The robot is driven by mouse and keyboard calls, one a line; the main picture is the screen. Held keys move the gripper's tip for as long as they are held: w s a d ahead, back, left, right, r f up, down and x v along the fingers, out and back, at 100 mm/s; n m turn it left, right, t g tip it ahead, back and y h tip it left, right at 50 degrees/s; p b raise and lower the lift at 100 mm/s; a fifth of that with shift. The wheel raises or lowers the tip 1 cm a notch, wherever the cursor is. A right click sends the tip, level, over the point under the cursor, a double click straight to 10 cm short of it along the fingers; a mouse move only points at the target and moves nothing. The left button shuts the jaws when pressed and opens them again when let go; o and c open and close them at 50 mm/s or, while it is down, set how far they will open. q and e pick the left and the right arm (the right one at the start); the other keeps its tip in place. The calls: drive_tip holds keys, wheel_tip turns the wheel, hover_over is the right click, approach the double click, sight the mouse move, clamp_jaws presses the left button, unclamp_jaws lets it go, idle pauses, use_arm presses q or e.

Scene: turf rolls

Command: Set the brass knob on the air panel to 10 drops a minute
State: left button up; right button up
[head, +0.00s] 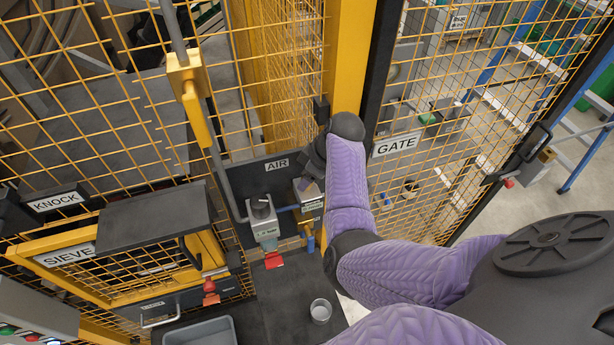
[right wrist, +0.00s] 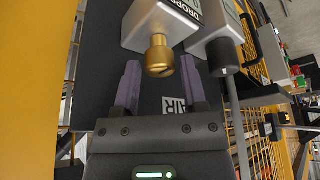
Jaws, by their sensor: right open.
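The brass knob (right wrist: 160,56) sticks out of a pale grey box (right wrist: 150,22) in the right wrist view. The box has a label beginning "DROP" and a display, partly cut off and not readable here. My right gripper (right wrist: 160,66) is open, its two purple fingers on either side of the knob's end, with a visible gap on each side. In the head view my right arm reaches to the dark air panel (head: 240,183), and the right gripper (head: 311,168) is mostly hidden by its wrist. I cannot make out the knob there. My left gripper is not in view.
A second grey box with a black knob (right wrist: 222,56) sits close beside the brass one. A grey valve box (head: 264,222) with a red tab is on the panel's left. A clear cup (head: 320,311) and grey bin (head: 202,333) are below. Yellow mesh surrounds the panel.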

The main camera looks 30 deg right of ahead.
drive_tip(key=shift+w+a+f, duration=0.1)
drive_tip(key=shift+w+f, duration=0.1)
drive_tip(key=shift+f, duration=0.45)
clamp_jaws()
